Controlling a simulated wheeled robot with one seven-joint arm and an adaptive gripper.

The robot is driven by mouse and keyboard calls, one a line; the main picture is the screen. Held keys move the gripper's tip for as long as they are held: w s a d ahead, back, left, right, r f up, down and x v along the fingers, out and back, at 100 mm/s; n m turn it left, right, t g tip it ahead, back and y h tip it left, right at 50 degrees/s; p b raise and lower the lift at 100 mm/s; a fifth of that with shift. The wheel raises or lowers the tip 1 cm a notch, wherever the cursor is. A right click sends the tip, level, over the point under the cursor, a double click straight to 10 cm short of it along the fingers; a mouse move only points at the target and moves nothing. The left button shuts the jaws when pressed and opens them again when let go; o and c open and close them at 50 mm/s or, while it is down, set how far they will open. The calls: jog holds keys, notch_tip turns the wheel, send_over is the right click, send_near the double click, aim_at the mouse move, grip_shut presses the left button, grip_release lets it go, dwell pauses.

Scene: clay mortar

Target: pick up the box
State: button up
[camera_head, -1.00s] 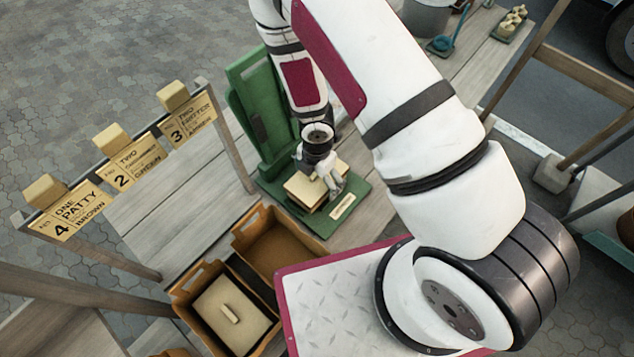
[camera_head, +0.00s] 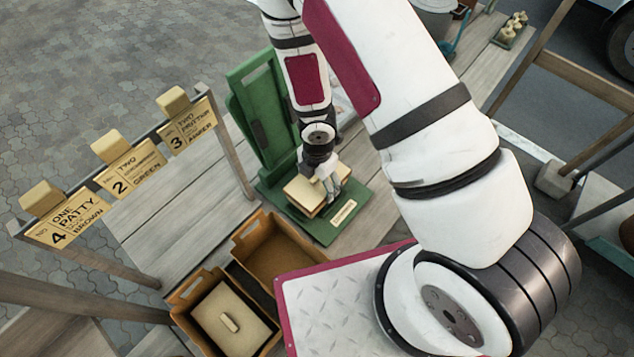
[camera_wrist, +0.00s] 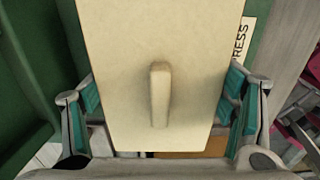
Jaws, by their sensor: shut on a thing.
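A cream box (camera_head: 300,193) with a small raised handle on top sits at the green press stand (camera_head: 318,230). Its lid and handle fill the middle of the wrist view (camera_wrist: 180,100). My gripper (camera_head: 329,187) is over the box, seen from behind the arm. In the wrist view my gripper (camera_wrist: 160,112) has its teal-padded fingers on the two sides of the box, shut on it. The box's underside is hidden, so I cannot tell whether it touches the stand's base.
Two orange-brown crates stand at the table's near edge. The rear crate (camera_head: 262,218) looks empty; the front crate (camera_head: 180,322) holds another cream lidded piece (camera_head: 205,312). Numbered signs (camera_head: 130,168) line the left. The green upright panel (camera_head: 236,100) rises close left of my gripper.

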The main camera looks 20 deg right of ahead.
jog(key=shift+r+b, duration=1.1)
jog(key=shift+r, duration=3.05)
